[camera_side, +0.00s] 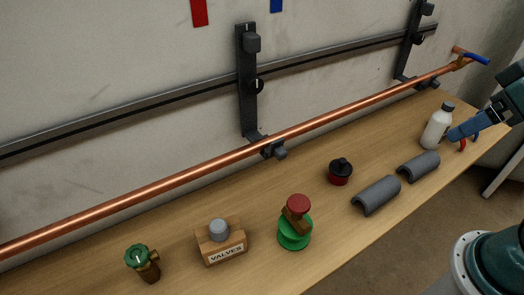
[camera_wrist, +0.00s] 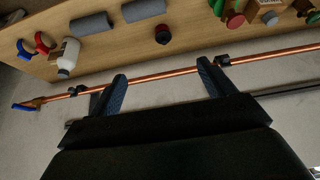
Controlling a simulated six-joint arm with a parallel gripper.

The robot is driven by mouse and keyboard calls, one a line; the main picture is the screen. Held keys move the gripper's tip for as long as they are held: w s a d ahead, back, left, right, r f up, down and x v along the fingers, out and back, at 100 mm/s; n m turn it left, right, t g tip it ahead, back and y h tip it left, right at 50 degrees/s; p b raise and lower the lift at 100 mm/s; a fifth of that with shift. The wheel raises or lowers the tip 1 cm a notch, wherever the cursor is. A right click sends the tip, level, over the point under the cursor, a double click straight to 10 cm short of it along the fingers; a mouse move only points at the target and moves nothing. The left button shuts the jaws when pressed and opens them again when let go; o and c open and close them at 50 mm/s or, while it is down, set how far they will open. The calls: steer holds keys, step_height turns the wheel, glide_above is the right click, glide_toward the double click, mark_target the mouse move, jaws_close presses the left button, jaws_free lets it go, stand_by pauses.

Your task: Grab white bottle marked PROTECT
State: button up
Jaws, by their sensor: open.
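The white bottle (camera_side: 436,130) with a dark cap stands upright near the right end of the wooden bench. No marking on it can be read. It also shows at the upper left of the wrist view (camera_wrist: 68,55), with its cap towards the pipe. My gripper (camera_side: 456,131) comes in from the right, and its blue finger overlaps the space just right of the bottle in the side view. In the wrist view my gripper (camera_wrist: 162,70) has its two fingers wide apart with nothing between them. The bottle lies outside them, to the left.
A copper pipe (camera_side: 190,183) on brackets runs along the wall behind the bench. Two grey half-shells (camera_side: 377,194) and a black-and-red pot (camera_side: 340,172) are left of the bottle. Red (camera_wrist: 41,43) and blue (camera_wrist: 24,49) clips sit beside it. A VALVES block (camera_side: 222,246) is farther left.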

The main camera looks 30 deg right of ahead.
steer(key=w+d+r+m+g+h, duration=0.1)
steer(key=w+d+r+m+g, duration=0.15)
steer(key=w+d+m, duration=1.25)
steer(key=d+f+m+g, duration=0.1)
steer(key=d+f+m, duration=0.2)
steer(key=d, duration=0.4)
steer(key=w+d+f+m+g, duration=0.1)
steer(key=d+f+m, duration=0.3)
steer(key=d, duration=0.4)
steer(key=w+d+f+m+g+y, duration=0.1)
steer(key=d+f+m, duration=0.2)
steer(key=d+f, duration=0.2)
steer(key=shift+w+d+m, duration=0.1)
steer(key=shift+d+m, duration=0.3)
steer(key=shift+d, duration=1.15)
steer(key=shift+f, duration=0.15)
